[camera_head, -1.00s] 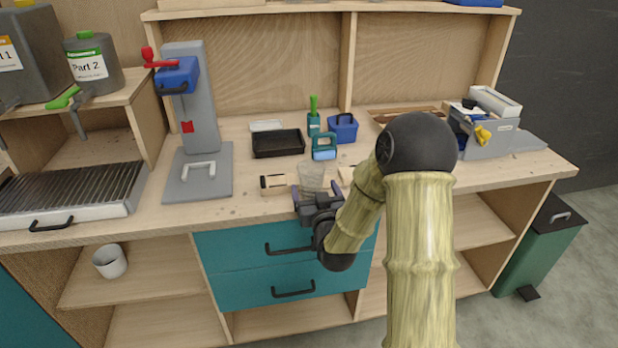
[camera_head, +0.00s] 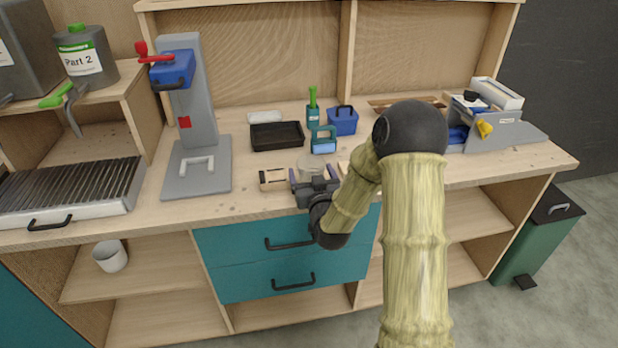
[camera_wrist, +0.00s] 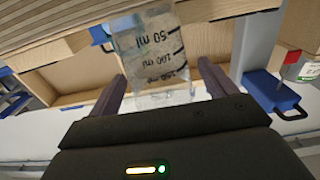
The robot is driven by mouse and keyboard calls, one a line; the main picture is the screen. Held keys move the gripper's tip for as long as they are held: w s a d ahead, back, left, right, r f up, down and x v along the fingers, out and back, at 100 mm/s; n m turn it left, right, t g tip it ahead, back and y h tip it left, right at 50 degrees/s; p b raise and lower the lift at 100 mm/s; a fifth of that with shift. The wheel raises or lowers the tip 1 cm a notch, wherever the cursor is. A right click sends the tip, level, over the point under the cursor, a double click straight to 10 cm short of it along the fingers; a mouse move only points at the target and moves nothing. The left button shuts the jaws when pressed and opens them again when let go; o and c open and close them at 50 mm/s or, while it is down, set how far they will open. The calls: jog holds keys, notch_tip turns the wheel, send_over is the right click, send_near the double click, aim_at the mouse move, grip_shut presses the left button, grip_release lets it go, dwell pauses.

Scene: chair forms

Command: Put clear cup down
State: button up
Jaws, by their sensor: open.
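The clear cup (camera_head: 311,164) stands near the front of the wooden worktop, just beyond my gripper, whose body hides its lower part. In the wrist view the cup (camera_wrist: 152,50) is see-through, with dark ml marks on its side. My gripper (camera_head: 314,177) is low over the front edge of the worktop. Its two dark purple fingers are spread open, one on each side of the cup, with a visible gap to the cup in the wrist view (camera_wrist: 165,82). The cup's base is hidden in the head view.
Small wooden pieces (camera_head: 273,179) lie left of the cup. A grey press stand (camera_head: 197,170) is at left. Bare worktop (camera_head: 245,197) lies front left.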

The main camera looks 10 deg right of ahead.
jog(key=shift+s+d, duration=0.15)
jog(key=c, duration=0.8)
jog(key=shift+c, duration=0.2)
jog(key=shift+r, duration=0.1)
notch_tip(320, 180, up, 10)
dwell(0.4)
